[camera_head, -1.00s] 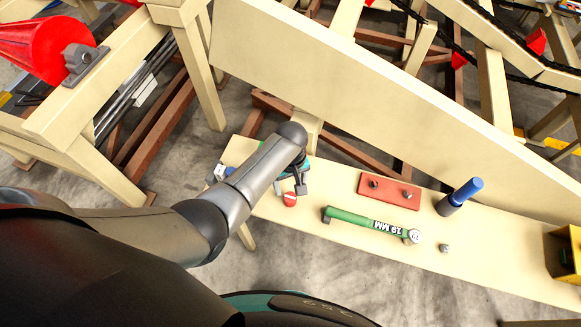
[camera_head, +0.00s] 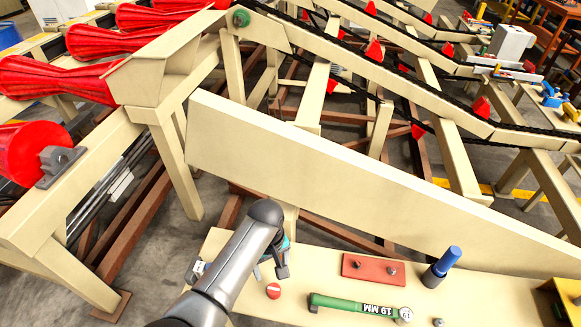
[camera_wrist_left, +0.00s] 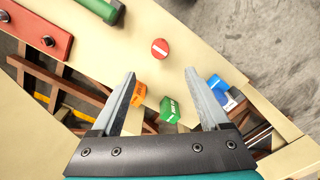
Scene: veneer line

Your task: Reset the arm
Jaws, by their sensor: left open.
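My left arm reaches over the cream bench (camera_head: 480,290) from the bottom of the head view. My left gripper (camera_head: 275,272) hangs above the bench's left end, mostly hidden behind its own forearm. In the left wrist view the same gripper (camera_wrist_left: 160,73) has its two fingers spread wide with nothing held between them. Past the fingertips a red round piece (camera_wrist_left: 160,48) lies on the bench. An orange block (camera_wrist_left: 139,94) and a green block (camera_wrist_left: 169,110) show between the fingers, lower down. A blue block (camera_wrist_left: 219,88) is beside the right finger. My right gripper is out of view.
On the bench are a red plate with two knobs (camera_head: 372,269), a green 19 MM wrench (camera_head: 355,305) and a blue-handled tool standing upright (camera_head: 443,266). A tall cream panel (camera_head: 330,165) rises behind the bench. Red rollers (camera_head: 60,80) stand on a frame at left.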

